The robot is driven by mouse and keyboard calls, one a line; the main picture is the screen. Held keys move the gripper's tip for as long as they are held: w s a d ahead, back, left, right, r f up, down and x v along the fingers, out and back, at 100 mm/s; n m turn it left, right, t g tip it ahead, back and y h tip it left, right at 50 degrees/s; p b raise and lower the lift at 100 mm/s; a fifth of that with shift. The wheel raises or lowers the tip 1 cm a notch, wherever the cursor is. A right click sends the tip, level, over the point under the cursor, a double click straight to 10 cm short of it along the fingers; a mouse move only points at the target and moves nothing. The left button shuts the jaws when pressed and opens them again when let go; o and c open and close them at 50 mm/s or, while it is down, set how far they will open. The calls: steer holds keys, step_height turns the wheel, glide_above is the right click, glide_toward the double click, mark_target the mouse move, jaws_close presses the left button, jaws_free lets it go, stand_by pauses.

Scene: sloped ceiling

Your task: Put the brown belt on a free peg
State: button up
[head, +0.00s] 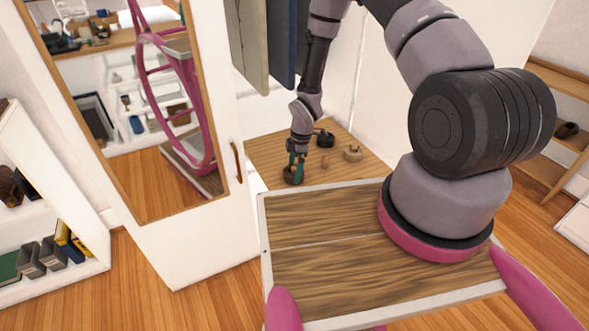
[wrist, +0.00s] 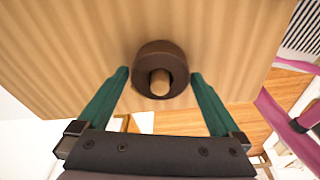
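The brown belt (wrist: 147,60), a dark brown coiled ring, sits around a light wooden peg (wrist: 160,83) in the wrist view. In the head view it is a small dark brown shape (head: 292,176) at the left front of a wooden board (head: 268,150). My gripper (wrist: 160,76) is open, with one green finger on each side of the belt and small gaps visible. In the head view my gripper (head: 297,160) is right at the belt. A bare peg (head: 325,162) stands to the right of the belt.
On the same board, a black coiled thing (head: 325,139) is farther back and a beige one (head: 352,153) is at the right. A mirrored door (head: 215,225) stands to the left. My own wooden-topped tray (head: 330,270) is in front.

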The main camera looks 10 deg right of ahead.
steer(key=s+d+r+m+t+h, duration=0.1)
steer(key=d+r+m, duration=0.25)
steer(key=r, duration=1.05)
steer(key=d+r+m+t, duration=0.1)
steer(key=d+r+m, duration=0.25)
steer(key=r, duration=1.05)
steer(key=s+d+r+m+t+h, duration=0.1)
steer(key=d+r+m, duration=0.25)
steer(key=r, duration=1.05)
steer(key=s+d+r+m+t+y, duration=0.1)
steer(key=s+r+m+t, duration=0.3)
steer(key=s+r+m, duration=0.8)
steer(key=s+r+y, duration=0.1)
steer(key=s+r, duration=0.3)
steer(key=s, duration=0.2)
steer(key=shift+s+r, duration=0.2)
steer(key=shift+r, duration=0.2)
